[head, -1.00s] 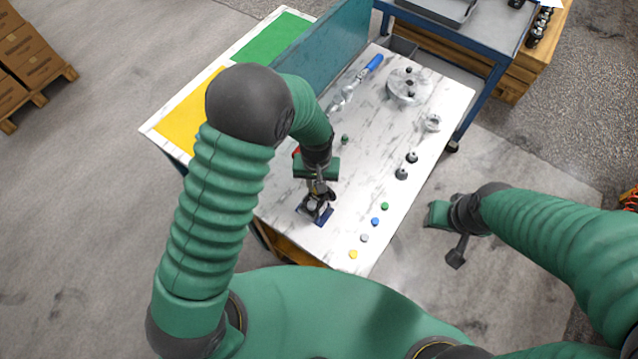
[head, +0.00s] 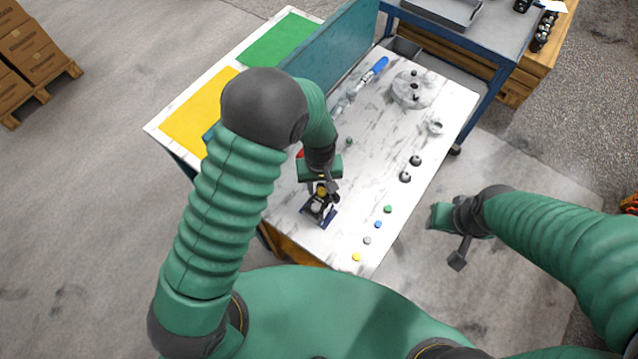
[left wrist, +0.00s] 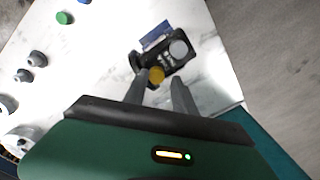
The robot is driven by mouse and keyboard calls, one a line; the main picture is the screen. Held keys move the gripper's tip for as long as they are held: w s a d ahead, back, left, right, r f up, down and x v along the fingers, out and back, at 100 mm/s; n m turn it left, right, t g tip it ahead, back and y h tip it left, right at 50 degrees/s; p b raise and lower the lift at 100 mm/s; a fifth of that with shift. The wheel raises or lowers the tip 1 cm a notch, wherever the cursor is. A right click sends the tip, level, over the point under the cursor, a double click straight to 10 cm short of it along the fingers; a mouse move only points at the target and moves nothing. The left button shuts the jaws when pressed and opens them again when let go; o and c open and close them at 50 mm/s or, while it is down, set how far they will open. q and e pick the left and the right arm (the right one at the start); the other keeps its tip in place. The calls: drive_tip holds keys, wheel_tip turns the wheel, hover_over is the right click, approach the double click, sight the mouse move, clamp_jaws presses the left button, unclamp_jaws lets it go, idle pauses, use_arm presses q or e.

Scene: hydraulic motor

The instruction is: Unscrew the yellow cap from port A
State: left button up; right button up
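The motor (head: 318,211) is a small black unit on a blue plate (head: 328,222) near the table's front left; it also shows in the left wrist view (left wrist: 182,62). It has a round grey disc (left wrist: 178,48) on one side and a yellow cap (left wrist: 157,75) on the other. My left gripper (head: 322,186) is above the motor. In the left wrist view its two fingers (left wrist: 161,78) are apart, with the yellow cap showing between their tips; contact is unclear. Port lettering cannot be read. My right gripper (head: 451,238) is beyond the table's right edge; its fingers are unclear.
Small yellow (head: 357,257), grey (head: 367,240), blue (head: 378,224) and green (head: 388,209) discs line the table's right side. Dark-topped grey parts (head: 405,176), a round metal housing (head: 413,90) and a blue-handled tool (head: 376,68) lie farther back. A teal panel (head: 330,50) borders the left.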

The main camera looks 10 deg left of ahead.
use_arm(q)
drive_tip(key=shift+s+d, duration=0.1)
drive_tip(key=shift+d, duration=0.1)
drive_tip(key=shift+r, duration=0.1)
drive_tip(key=m, duration=0.3)
drive_tip(key=shift+p, duration=0.35)
drive_tip(key=m, duration=0.3)
drive_tip(key=shift+r, duration=0.15)
drive_tip(key=m+p, duration=0.1)
drive_tip(key=m, duration=0.1)
drive_tip(key=shift+m, duration=0.4)
drive_tip(key=shift+w+m, duration=0.2)
drive_tip(key=shift+m, duration=0.6)
drive_tip(key=shift+d, duration=0.1)
drive_tip(key=shift+s, duration=0.15)
